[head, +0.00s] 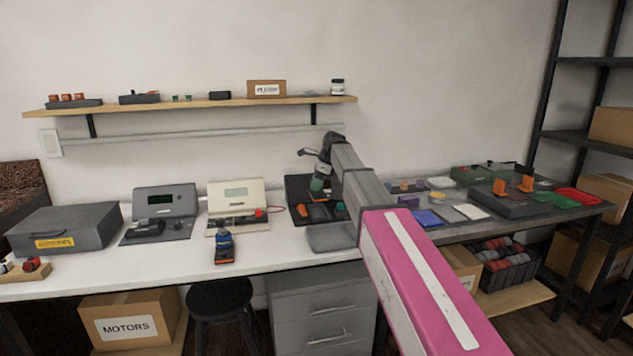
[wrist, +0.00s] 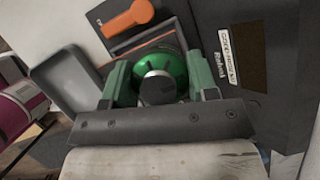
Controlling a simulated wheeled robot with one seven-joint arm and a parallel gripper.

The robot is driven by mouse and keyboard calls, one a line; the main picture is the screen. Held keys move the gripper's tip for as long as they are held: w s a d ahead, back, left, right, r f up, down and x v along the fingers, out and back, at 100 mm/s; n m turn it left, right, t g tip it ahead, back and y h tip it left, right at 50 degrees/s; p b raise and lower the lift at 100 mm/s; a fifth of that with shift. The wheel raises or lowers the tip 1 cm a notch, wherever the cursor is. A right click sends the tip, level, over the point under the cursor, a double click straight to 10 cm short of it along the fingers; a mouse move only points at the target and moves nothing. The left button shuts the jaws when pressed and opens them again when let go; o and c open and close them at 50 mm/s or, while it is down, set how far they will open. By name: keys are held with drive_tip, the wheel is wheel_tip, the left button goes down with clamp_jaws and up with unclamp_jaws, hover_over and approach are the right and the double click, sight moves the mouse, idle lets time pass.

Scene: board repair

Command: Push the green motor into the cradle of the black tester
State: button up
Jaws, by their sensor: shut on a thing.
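The green motor (wrist: 170,64) with a silver and dark round end is between the two green fingers of my gripper (wrist: 160,82) in the wrist view. My gripper is shut on it. The black tester (wrist: 270,110) lies beneath and around it in the wrist view, with an orange lever (wrist: 130,18) near the top and a white label. In the head view my gripper (head: 318,184) is over the black tester (head: 296,187), beside its upright back. The motor is hard to make out there. The cradle is mostly hidden; I cannot tell whether the motor touches it.
A grey tray (head: 330,238) is in front of the black tester. A cream tester (head: 237,192) and a dark grey tester (head: 166,197) stand to its left. A blue and orange handheld tool (head: 225,250) lies nearby. A shelf (head: 200,106) runs above.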

sight(316, 193)
drive_tip(key=shift+f, duration=2.35)
drive_tip(key=shift+f, duration=0.95)
idle(1.5)
drive_tip(key=o, duration=1.3)
drive_tip(key=shift+r, duration=1.65)
drive_tip(key=shift+r, duration=2.85)
